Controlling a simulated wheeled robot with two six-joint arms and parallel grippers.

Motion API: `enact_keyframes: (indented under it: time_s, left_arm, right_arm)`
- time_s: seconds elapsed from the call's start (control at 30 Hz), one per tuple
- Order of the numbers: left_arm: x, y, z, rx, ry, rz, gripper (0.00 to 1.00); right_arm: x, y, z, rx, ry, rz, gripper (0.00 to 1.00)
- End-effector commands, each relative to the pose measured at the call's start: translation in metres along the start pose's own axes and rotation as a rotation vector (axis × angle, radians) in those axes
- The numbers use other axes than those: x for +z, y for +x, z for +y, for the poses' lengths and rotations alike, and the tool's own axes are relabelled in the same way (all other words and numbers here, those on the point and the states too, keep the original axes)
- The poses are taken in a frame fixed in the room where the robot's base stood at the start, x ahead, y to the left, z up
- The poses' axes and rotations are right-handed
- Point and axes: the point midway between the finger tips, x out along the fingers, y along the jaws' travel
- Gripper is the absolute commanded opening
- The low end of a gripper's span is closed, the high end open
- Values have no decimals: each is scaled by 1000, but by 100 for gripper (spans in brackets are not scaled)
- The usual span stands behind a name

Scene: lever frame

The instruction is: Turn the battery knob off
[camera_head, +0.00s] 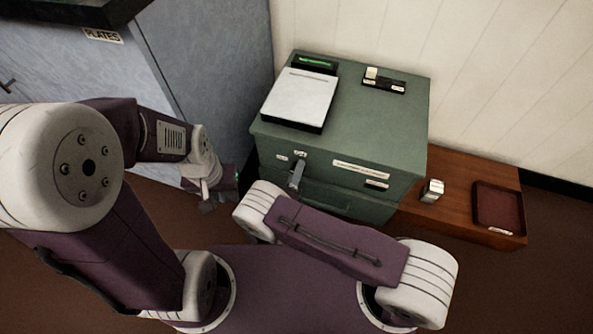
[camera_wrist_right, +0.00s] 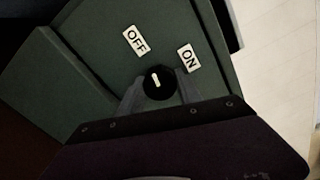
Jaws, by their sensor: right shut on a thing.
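The battery knob (camera_wrist_right: 159,83) is round and black with a white pointer mark. In the right wrist view it sits on a green face beside an OFF label (camera_wrist_right: 135,40) and an ON label (camera_wrist_right: 188,58). The mark points up and slightly left, nearer to OFF than to ON. My right gripper (camera_wrist_right: 160,92) has a finger on each side of the knob and is shut on it.
A white-topped device (camera_head: 300,97) and a small dark block (camera_head: 383,80) lie on the cabinet. A low wooden table (camera_head: 455,222) with a red tray (camera_head: 498,207) and metal block (camera_head: 432,190) stands right.

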Motion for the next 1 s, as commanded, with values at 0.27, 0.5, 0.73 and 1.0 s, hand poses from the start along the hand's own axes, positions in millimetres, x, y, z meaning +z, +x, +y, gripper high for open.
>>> enact_keyframes:
  time_s: [0.27, 0.5, 0.73, 1.0]
  left_arm:
    - [0, -1, 0, 0, 0, 0, 36]
    - [0, -1, 0, 0, 0, 0, 36]
    - [0, -1, 0, 0, 0, 0, 36]
    - [0, -1, 0, 0, 0, 0, 36]
  right_arm:
    - [0, 0, 1, 3, -137, 1, 1]
    - [0, -1, 1, 3, -189, 2, 1]
    - [0, -1, 1, 3, -200, 2, 1]
    - [0, -1, 1, 3, -200, 2, 50]
